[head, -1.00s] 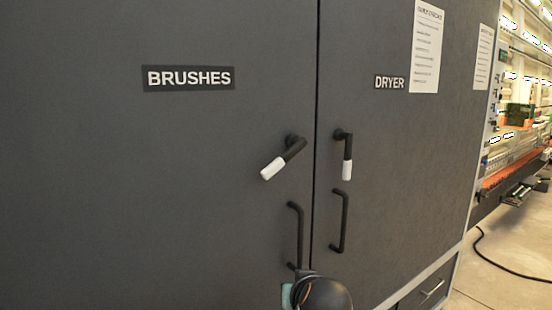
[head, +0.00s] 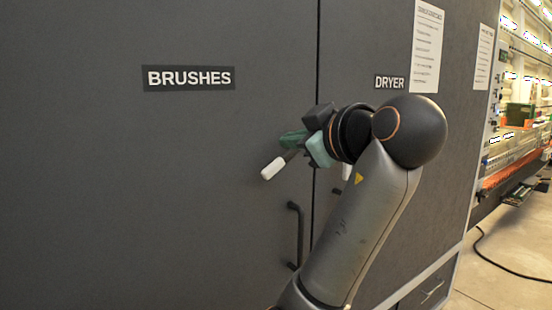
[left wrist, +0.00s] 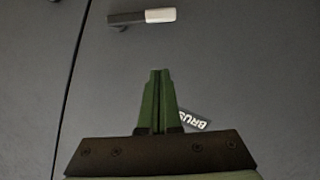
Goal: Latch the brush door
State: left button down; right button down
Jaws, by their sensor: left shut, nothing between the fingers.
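The brush door (head: 120,180) stands flush beside the dryer door and carries a BRUSHES label (head: 188,78). Its latch handle is tilted, with its white tip (head: 272,168) pointing down and left; my left gripper hides its dark upper part in the head view. The left wrist view shows this handle (left wrist: 143,16) whole near the top edge, apart from the fingertips in the picture. My left gripper (head: 290,139) is shut and empty, its green fingers (left wrist: 158,75) together beside the handle's upper part. Contact cannot be told. My right gripper is not in view.
The dryer door (head: 440,160) is to the right across a narrow seam; its latch's white tip (head: 346,171) shows behind my arm. A fixed pull bar (head: 299,235) is below the brush latch. A cable (head: 500,262) lies on the floor at right.

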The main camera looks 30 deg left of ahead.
aim_at(282, 156)
pick_arm(q)
jog(key=w+a+f+p, duration=0.3)
jog(key=w+a+f, duration=0.2)
jog(key=w+a, duration=0.1)
jog(key=shift+x, duration=1.05)
jog(key=shift+s+f, duration=0.1)
jog(key=shift+f, duration=0.1)
